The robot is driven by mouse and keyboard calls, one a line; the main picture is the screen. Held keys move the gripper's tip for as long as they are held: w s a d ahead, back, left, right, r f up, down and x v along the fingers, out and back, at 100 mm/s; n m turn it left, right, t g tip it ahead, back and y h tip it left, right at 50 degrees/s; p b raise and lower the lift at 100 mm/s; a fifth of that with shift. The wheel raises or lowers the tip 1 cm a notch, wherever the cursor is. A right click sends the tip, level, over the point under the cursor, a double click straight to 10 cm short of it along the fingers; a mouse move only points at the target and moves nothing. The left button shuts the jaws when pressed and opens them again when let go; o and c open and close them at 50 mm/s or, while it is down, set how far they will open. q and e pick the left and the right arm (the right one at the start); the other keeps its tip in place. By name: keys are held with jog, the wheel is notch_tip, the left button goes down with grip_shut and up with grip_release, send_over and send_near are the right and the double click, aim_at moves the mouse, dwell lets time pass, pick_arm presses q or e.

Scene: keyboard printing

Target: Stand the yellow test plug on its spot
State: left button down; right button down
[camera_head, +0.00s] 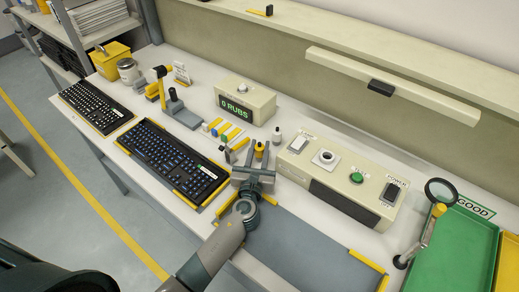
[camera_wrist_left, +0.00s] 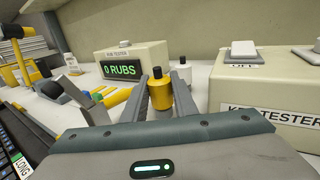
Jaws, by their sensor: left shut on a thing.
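The yellow test plug (camera_head: 260,151) is a small yellow bottle-like piece with a black top. It stands upright between the fingers of my left gripper (camera_head: 256,166), which is shut on it. The plug also shows in the left wrist view (camera_wrist_left: 161,94), with a grey finger on each side. I cannot tell whether its base touches the table. A similar white plug with a dark top (camera_head: 276,136) stands just to its right, apart from it. The plug's spot cannot be made out for sure. My right gripper is not in view.
The key tester box (camera_head: 345,178), with a round socket and switches, stands close on the right. The rub tester (camera_head: 244,101), reading "0 RUBS", is behind. Several coloured sticks (camera_head: 222,131) lie to the left, near a keyboard (camera_head: 172,158). A grey mat (camera_head: 305,258) lies in front.

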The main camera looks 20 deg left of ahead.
pick_arm(q)
jog(key=shift+s+f, duration=0.2)
jog(key=shift+f, duration=0.35)
jog(key=c, duration=1.4)
grip_release()
jog(key=shift+f, duration=0.2)
jog(key=shift+c, duration=0.2)
jog(key=shift+d, duration=0.1)
jog(key=shift+r, duration=0.1)
jog(key=shift+r+p, duration=0.45)
jog(key=shift+p, duration=0.1)
jog(key=s, duration=0.3)
jog(key=s+d+b, duration=0.1)
jog(key=s, duration=0.2)
jog(key=s+b, duration=0.1)
jog(key=s, duration=0.3)
jog(key=shift+d+r, duration=0.2)
jog(key=shift+r, duration=0.05)
jog(key=shift+s+r, duration=0.1)
jog(key=shift+s, duration=0.5)
jog(key=shift+s+r, duration=0.1)
jog(key=shift+s, duration=0.05)
